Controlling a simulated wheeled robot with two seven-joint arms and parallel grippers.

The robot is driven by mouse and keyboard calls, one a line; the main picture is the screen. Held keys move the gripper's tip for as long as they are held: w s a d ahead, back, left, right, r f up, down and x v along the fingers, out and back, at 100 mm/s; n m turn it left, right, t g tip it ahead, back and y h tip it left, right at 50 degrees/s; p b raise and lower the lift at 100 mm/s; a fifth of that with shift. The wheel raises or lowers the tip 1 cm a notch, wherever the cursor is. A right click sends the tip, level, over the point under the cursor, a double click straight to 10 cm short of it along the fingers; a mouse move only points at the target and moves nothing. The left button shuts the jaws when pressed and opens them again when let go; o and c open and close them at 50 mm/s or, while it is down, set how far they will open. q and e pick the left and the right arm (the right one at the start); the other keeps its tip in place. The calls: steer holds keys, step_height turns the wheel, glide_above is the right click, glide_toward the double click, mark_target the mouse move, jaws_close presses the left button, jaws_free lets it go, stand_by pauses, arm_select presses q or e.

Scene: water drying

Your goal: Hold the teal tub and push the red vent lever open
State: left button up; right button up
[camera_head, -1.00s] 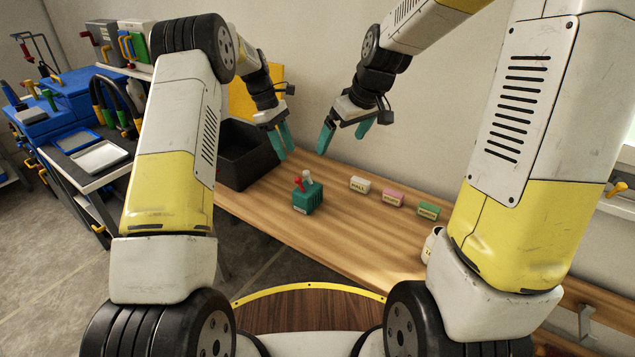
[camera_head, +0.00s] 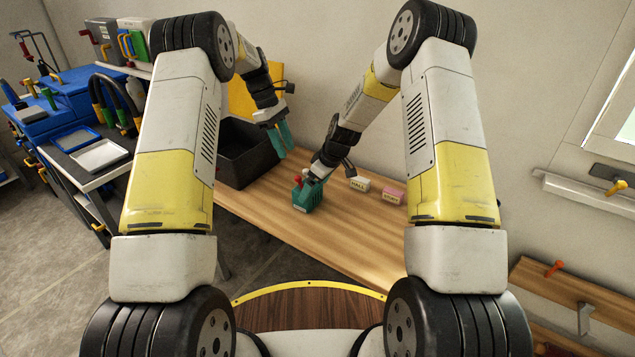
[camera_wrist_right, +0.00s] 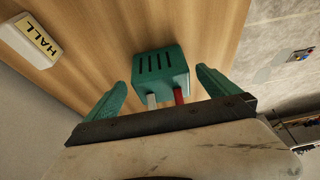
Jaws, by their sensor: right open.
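The teal tub (camera_head: 306,199) stands on the wooden table; in the right wrist view (camera_wrist_right: 160,66) it has a slotted face. A red lever (camera_wrist_right: 179,96) and a white lever (camera_wrist_right: 151,100) stick out of it, side by side, toward my right gripper. My right gripper (camera_wrist_right: 160,78) is open, its teal fingers to either side of the tub with gaps between. In the head view my right wrist covers part of the tub, and only a bit of the red lever (camera_head: 297,178) shows. My left gripper (camera_head: 284,146) is open and empty, above the table behind the tub.
A white block marked HALL (camera_head: 358,184) and a pink block (camera_head: 391,196) lie right of the tub. A black bin (camera_head: 243,160) stands at the table's left end. The table in front of the tub is clear.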

steer(key=shift+x, duration=2.8)
steer(key=shift+c, duration=0.4)
